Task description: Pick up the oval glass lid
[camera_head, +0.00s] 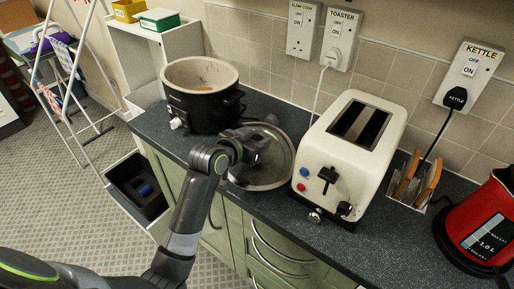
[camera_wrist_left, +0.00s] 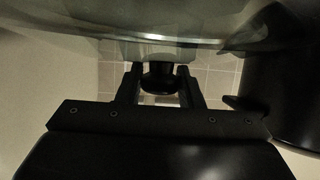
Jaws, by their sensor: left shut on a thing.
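The oval glass lid (camera_head: 272,172) has a grey metal rim and is in the middle of the head view, between the slow cooker and the toaster. It looks tilted, and I cannot tell whether it touches the counter. My left gripper (camera_head: 262,146) reaches over it from the left and is shut on its knob. In the left wrist view the dark knob (camera_wrist_left: 158,78) sits between the two fingers (camera_wrist_left: 160,92), and the lid's glass edge (camera_wrist_left: 150,42) crosses the top. My right gripper is not in view.
The black slow cooker (camera_head: 205,108) stands open, left of and behind the lid. The white toaster (camera_head: 325,185) is close on the lid's right. A rack (camera_head: 412,180) and a red kettle (camera_head: 485,225) are farther right on the dark counter (camera_head: 385,235). A tiled wall is behind.

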